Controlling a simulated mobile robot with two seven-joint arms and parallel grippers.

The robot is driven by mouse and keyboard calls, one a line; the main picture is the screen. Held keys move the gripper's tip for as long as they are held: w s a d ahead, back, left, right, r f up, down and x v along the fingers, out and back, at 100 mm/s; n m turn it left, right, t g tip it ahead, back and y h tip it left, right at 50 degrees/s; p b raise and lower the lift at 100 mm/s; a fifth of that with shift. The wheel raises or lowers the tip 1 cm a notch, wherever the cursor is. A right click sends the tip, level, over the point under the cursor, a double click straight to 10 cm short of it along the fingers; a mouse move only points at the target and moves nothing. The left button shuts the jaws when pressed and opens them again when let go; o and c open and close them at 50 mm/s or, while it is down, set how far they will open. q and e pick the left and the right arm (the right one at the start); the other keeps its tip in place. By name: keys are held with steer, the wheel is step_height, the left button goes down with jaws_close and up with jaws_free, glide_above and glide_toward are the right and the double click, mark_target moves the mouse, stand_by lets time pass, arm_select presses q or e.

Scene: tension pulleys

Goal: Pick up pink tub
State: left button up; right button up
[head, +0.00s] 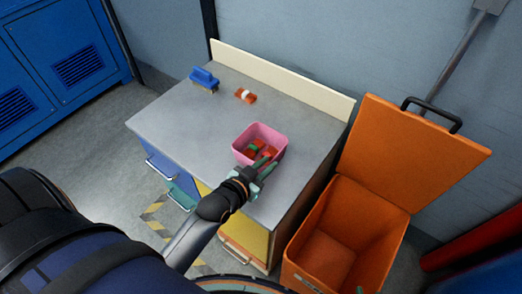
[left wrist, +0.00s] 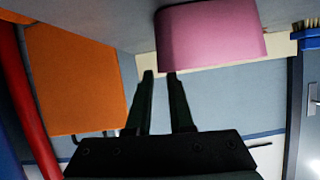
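The pink tub (head: 272,135) stands upright on the grey top of the workbench, near its front right part. Several red and green pieces lie inside it. In the left wrist view the tub (left wrist: 210,38) fills the top and appears upside down. My left gripper (head: 264,168) is at the tub's near side, its fingers apart. In the left wrist view the two fingers of the left gripper (left wrist: 160,76) show a gap with nothing clearly held between them, and one tip overlaps the tub's rim edge. Whether it touches is unclear. My right gripper is not in view.
A blue brush (head: 203,79) and a red and white piece (head: 245,96) lie toward the back of the workbench (head: 180,120). An orange bin (head: 345,225) with its lid raised stands right of the bench. The bench's left half is mostly clear.

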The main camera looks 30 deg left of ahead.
mark_target(279, 158)
arm_select(q)
steer(key=shift+b+x, duration=0.5)
steer(key=shift+x, duration=3.3)
steer(key=shift+c, duration=0.3)
jaws_close()
